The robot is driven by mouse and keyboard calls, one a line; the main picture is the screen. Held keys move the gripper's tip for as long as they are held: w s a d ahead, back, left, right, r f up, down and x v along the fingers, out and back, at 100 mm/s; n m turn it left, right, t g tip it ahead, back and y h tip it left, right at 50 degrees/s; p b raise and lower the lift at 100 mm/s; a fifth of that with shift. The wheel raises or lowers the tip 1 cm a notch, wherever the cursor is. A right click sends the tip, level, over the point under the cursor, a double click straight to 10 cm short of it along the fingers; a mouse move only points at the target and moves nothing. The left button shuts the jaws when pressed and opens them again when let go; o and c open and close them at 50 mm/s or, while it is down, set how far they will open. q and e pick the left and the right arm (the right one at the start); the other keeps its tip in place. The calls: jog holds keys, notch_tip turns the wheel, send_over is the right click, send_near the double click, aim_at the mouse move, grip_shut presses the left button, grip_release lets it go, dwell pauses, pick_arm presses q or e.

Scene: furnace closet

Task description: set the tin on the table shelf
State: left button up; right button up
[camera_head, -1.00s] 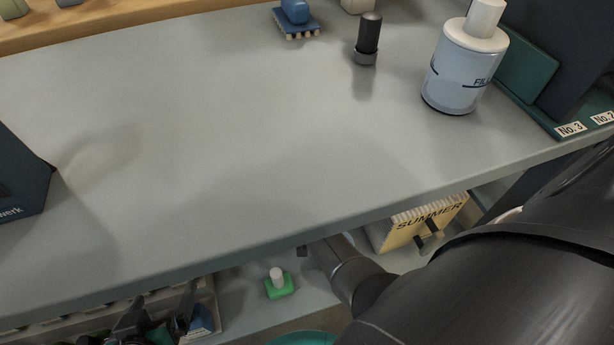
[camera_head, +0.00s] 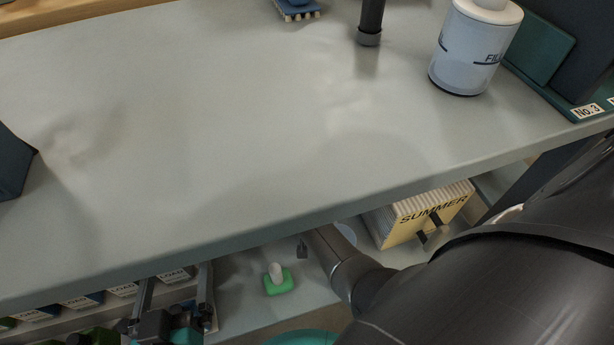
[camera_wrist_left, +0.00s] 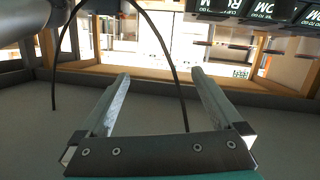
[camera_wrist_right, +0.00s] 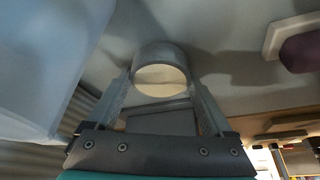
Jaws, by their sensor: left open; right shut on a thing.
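The tin (camera_wrist_right: 158,52) is a grey round can with a pale cream end, between the fingers of my right gripper (camera_wrist_right: 160,95) in the right wrist view. My right gripper is shut on it. In the head view my right gripper (camera_head: 312,243) is at the table's lower shelf (camera_head: 240,300), under the front edge of the table top (camera_head: 240,130). A pale round sliver beside it (camera_head: 347,233) may be the tin; the arm hides most of it. My left gripper (camera_head: 174,292) is open and empty at the lower left; its fingers (camera_wrist_left: 160,95) also show apart in the left wrist view.
On the lower shelf are a green block with a white knob (camera_head: 278,282), a yellow SUMMER box (camera_head: 425,212) and a tray of labelled boxes (camera_head: 110,292). A white bottle (camera_head: 472,48) and a dark cylinder (camera_head: 370,22) stand on the table top, whose middle is clear.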

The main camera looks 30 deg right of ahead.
pick_arm(q)
jog(key=shift+s+d+r+t, duration=0.2)
jog(key=shift+d+r+t, duration=0.05)
jog(key=shift+r+t, duration=0.15)
pick_arm(e)
jog(key=shift+w+f, duration=0.1)
jog(key=shift+f, duration=0.15)
jog(key=shift+f, duration=0.1)
jog(key=o, duration=1.6)
jog(key=shift+f, duration=0.1)
jog(key=shift+c, duration=0.2)
